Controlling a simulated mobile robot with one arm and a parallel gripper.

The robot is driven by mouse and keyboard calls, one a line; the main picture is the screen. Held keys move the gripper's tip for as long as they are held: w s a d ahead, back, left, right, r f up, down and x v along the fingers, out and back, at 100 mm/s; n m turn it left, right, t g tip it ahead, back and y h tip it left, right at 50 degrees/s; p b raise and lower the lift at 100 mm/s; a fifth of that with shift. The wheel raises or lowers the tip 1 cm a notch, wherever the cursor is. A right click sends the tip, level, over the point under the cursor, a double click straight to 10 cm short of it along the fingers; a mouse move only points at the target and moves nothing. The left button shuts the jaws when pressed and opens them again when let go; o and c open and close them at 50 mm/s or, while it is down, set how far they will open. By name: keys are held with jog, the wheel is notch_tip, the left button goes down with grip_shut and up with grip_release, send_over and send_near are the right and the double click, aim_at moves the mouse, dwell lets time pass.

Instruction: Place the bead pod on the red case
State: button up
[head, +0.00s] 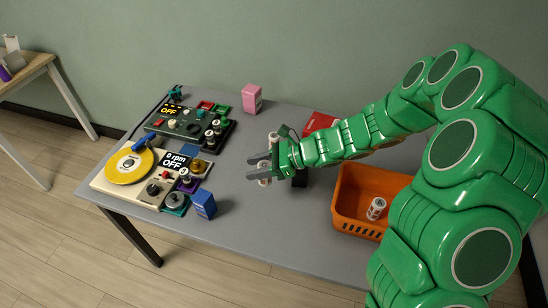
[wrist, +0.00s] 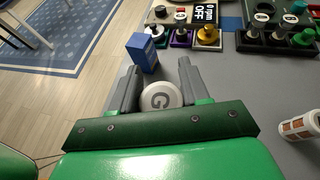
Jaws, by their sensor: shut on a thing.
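My gripper (head: 252,167) is over the middle of the grey table, its two fingers on either side of a small white round-topped pod (wrist: 160,97) with a grey letter G on top. The gripper is shut on this pod, and the pod's lower part peeks out below the fingers in the head view (head: 264,181). I cannot tell whether it is the bead pod. A second white pod with orange marks (wrist: 299,127) is apart from the gripper, at the right in the wrist view. A red case (head: 318,122) lies at the back of the table, partly hidden behind my arm.
An orange basket (head: 345,215) with a white pod (head: 376,208) inside stands at the right, beside my arm. A yellow-disc machine (head: 130,166), a dark control panel (head: 178,123) and a blue box (head: 203,204) fill the left. A pink box (head: 251,98) stands at the back.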

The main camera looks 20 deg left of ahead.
notch_tip(320, 180, up, 13)
jog(key=w+d+m+t+h, duration=0.1)
jog(key=w+d+m+t, duration=0.4)
jog(key=w+d, duration=0.5)
jog(key=w+d+m+t, duration=0.4)
jog(key=w+d+t, duration=0.2)
jog(key=w, duration=0.8)
send_over(320, 122)
jog(key=shift+f, duration=9)
jog(key=o, duration=1.1)
jog(key=shift+f, duration=0.1)
jog(key=shift+c, duration=0.2)
